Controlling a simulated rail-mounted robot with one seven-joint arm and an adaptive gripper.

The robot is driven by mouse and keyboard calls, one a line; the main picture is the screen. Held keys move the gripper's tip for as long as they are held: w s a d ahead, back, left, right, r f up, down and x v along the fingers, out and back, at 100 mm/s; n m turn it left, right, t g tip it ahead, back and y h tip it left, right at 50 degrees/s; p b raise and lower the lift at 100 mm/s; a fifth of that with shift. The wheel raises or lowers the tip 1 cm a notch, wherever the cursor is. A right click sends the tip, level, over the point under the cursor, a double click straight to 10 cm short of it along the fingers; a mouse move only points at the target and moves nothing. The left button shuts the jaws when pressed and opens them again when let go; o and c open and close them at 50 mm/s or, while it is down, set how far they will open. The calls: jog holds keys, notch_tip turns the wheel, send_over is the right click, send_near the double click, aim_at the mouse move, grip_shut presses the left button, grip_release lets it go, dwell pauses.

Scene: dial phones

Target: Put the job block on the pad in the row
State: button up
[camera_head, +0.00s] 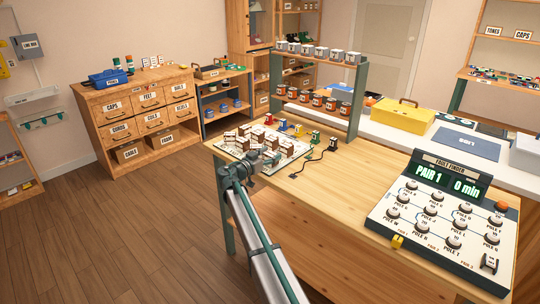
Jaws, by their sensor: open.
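My gripper (268,158) is at the front right edge of a pale tray (216,147) at the table's left end. The tray holds several brown-and-white blocks (243,130). The gripper is small here and partly hides the tray's front; I see nothing clearly held in it. I cannot tell which piece is the job block or where the pad is.
The fault finder panel (385,215), reading "PAIR 1" and "0 min", fills the table's right side. A green-posted rack (357,100) with jars stands behind. A black cord (310,160) lies near the tray. The wooden tabletop (345,190) is clear mid-table.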

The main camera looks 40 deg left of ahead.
jog(key=shift+r, duration=0.3)
jog(key=s+b, duration=0.1)
jog(key=s, duration=1.1)
jog(key=shift+a+f, duration=0.15)
jog(key=shift+a, duration=0.1)
